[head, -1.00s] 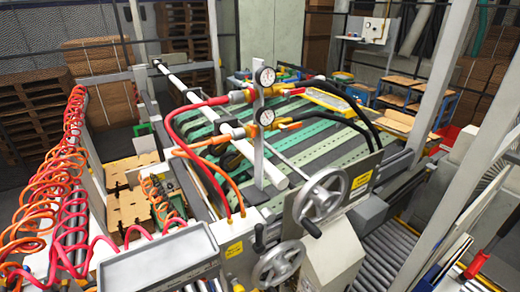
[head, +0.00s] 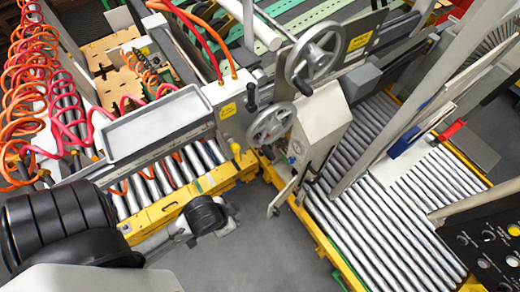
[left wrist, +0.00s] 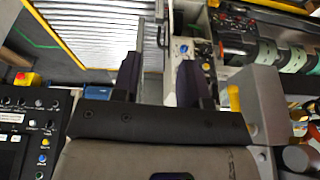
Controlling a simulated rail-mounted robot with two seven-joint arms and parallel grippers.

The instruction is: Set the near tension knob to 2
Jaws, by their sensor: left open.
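No knob label is readable, so I cannot tell for sure which knob is the near tension knob. In the left wrist view, a pale panel (left wrist: 184,60) with a blue round control (left wrist: 183,48) and small dark knobs lies beyond the fingers. My left gripper (left wrist: 158,80) is open and empty, its two dark fingers pointing toward the machine; the right finger overlaps the panel's lower part. In the head view, my left arm comes in at the lower left, and its fingertips cannot be made out. My right gripper is not in view.
Two grey handwheels (head: 315,55) (head: 272,125) stick out beside a pale housing (head: 318,130). Roller conveyors (head: 385,215) with yellow frames lie around it. A black control panel (head: 490,240) is at the right edge. Grey floor (head: 250,245) is open in front.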

